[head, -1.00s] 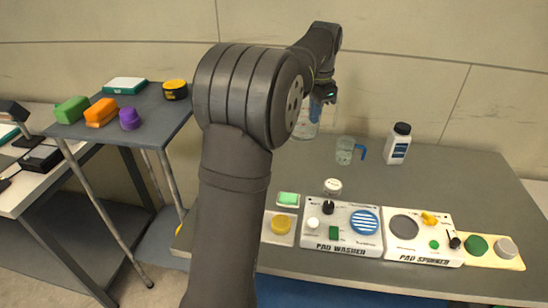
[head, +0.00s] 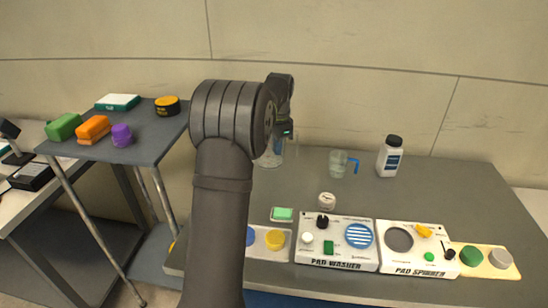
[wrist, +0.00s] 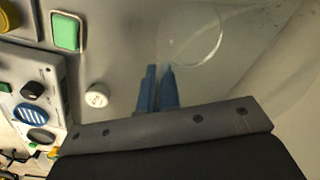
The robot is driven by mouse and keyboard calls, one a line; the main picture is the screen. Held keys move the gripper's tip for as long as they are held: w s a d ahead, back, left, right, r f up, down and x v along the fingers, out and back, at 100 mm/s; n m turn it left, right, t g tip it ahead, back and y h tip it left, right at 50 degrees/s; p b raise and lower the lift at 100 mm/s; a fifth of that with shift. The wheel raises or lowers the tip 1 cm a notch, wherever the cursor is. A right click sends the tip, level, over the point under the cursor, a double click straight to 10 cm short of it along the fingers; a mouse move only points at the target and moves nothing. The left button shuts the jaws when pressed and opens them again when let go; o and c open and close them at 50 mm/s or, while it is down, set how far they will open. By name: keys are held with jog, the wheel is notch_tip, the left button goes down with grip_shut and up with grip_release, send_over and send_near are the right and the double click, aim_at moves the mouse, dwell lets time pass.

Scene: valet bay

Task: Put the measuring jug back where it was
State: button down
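My gripper (head: 288,134) is at the end of the arm, over the back left part of the grey bench. A clear, see-through measuring jug (head: 270,157) hangs at it, low by the bench top and partly hidden behind my arm. In the wrist view, the jug's round outline (wrist: 192,35) lies beyond two narrow blue uprights (wrist: 160,88), which stand close together in front of my gripper. My gripper appears shut on the jug; the exact grip is hard to see. Whether the jug's base touches the bench cannot be told.
A second clear jug with a blue handle (head: 340,164) stands close to the right, with a white bottle (head: 390,157) beyond it. A white round timer (head: 327,200), the pad washer (head: 337,242) and the pad spinner (head: 417,248) stand in front. A side table (head: 160,137) is left.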

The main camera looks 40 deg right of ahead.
aim_at(274, 168)
jog(key=shift+w+a+f, duration=0.15)
jog(key=shift+w+f, duration=0.2)
jog(key=shift+w, duration=0.2)
jog(key=shift+f, duration=2)
jog(key=c, duration=1.6)
grip_release()
jog(key=shift+f, duration=0.15)
jog(key=shift+c, duration=0.2)
jog(key=r, duration=1.2)
jog(key=shift+s+a+r, duration=0.1)
jog(key=shift+s+r, duration=0.05)
jog(key=shift+s, duration=0.25)
